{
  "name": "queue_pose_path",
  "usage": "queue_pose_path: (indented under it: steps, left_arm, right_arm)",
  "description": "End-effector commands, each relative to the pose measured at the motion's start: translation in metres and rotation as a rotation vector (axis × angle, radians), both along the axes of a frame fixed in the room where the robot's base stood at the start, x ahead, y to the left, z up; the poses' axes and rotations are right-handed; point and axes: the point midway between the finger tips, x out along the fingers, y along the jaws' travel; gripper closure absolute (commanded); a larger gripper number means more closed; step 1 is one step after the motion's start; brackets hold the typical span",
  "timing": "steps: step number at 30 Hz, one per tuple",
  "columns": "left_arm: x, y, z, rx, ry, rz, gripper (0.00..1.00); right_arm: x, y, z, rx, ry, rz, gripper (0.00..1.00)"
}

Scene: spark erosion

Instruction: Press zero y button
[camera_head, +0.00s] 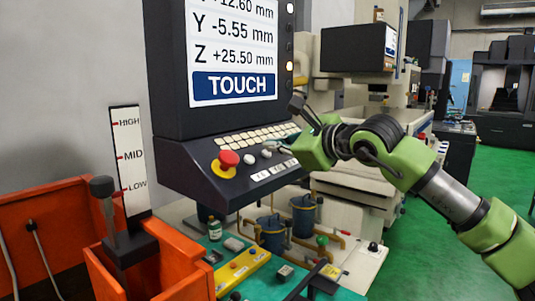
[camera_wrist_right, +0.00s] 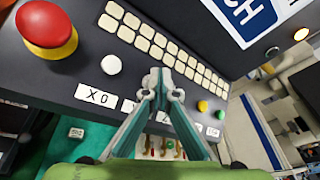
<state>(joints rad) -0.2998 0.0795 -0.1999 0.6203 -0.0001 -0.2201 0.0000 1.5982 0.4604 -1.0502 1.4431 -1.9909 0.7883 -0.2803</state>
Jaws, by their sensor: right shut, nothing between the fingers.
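The control panel (camera_head: 225,182) carries a row of round buttons with white labels below. In the right wrist view, a white button (camera_wrist_right: 111,64) sits above the label X 0 (camera_wrist_right: 97,96). The label to its right (camera_wrist_right: 128,106) is partly covered by my fingers, and its text and any button above it are hidden. My right gripper (camera_wrist_right: 161,76) is shut and empty, its fingertips over the panel just right of the white button; contact cannot be told. In the head view my right gripper (camera_head: 272,147) reaches the panel from the right. My left gripper is out of view.
A red emergency stop (camera_head: 228,160) on a yellow base is left of the buttons. Cream keys (camera_wrist_right: 150,35) lie behind them; yellow (camera_wrist_right: 203,106) and green (camera_wrist_right: 220,114) buttons are to the right. The screen (camera_head: 233,50) shows Y -5.55 mm and TOUCH.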

Motion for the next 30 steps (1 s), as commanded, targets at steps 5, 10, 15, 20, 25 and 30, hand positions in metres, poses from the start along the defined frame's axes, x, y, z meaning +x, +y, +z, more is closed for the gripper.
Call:
queue_pose_path:
  steps: [5,10,15,20,25,30]
  left_arm:
    - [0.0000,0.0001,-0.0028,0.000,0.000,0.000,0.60]
    - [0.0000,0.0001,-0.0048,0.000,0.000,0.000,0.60]
    - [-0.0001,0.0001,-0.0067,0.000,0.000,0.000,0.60]
    - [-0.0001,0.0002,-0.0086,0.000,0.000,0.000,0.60]
    - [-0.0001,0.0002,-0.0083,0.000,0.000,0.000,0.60]
    - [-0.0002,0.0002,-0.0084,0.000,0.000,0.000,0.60]
  right_arm:
    - [0.0006,0.0013,-0.0025,0.000,0.000,0.000,1.00]
    - [0.0013,0.0021,-0.0042,0.000,0.000,0.000,1.00]
    - [0.0021,0.0029,-0.0061,0.000,0.000,0.000,1.00]
    - [0.0028,0.0036,-0.0081,-0.001,0.001,-0.001,1.00]
    - [0.0031,0.0036,-0.0082,-0.001,0.002,0.000,1.00]
    - [0.0029,0.0035,-0.0081,-0.001,0.002,0.000,1.00]
